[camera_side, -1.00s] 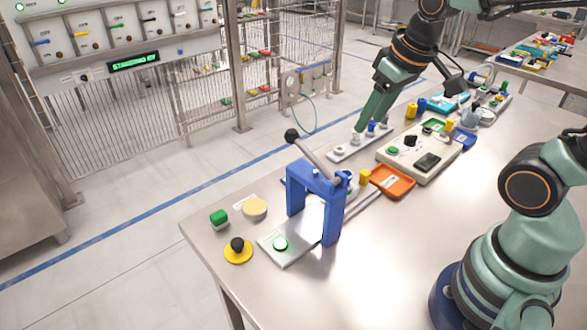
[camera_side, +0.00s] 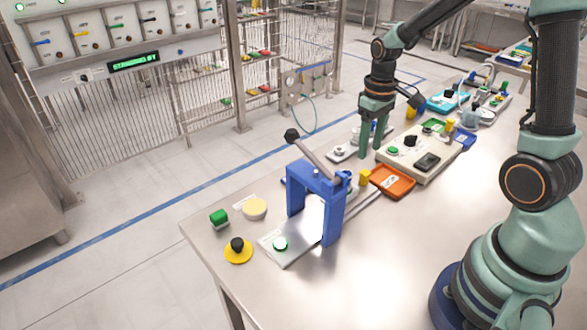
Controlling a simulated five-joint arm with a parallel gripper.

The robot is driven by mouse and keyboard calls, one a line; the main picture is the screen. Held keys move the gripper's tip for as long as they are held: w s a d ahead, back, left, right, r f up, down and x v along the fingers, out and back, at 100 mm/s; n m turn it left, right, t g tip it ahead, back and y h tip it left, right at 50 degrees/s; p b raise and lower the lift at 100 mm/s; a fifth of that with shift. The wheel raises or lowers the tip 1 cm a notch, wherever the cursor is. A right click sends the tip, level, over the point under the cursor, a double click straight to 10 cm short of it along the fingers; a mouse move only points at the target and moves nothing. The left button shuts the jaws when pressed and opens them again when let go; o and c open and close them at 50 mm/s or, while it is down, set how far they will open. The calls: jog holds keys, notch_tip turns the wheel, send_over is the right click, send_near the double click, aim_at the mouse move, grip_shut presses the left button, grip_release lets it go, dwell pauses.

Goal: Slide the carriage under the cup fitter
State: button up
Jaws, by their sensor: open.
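The blue press frame with a long black-knobbed lever (camera_side: 328,188), which looks like the cup fitter, stands near the table's front left. Thin rails (camera_side: 365,206) run out behind the frame. A small yellow block (camera_side: 364,177) sits just behind the frame near the rails; I cannot tell whether it belongs to the carriage, which is partly hidden there. My gripper (camera_side: 369,156) is open, pointing down behind the frame, near the pale strip with round fittings. It appears empty.
An orange tray (camera_side: 392,182) and a beige control box (camera_side: 425,158) stand right of the frame. The near tabletop is clear.

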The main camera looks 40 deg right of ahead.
aim_at(365, 174)
notch_tip(365, 174, down, 9)
jog(key=shift+f, duration=0.1)
dwell(0.4)
grip_shut()
dwell(1.3)
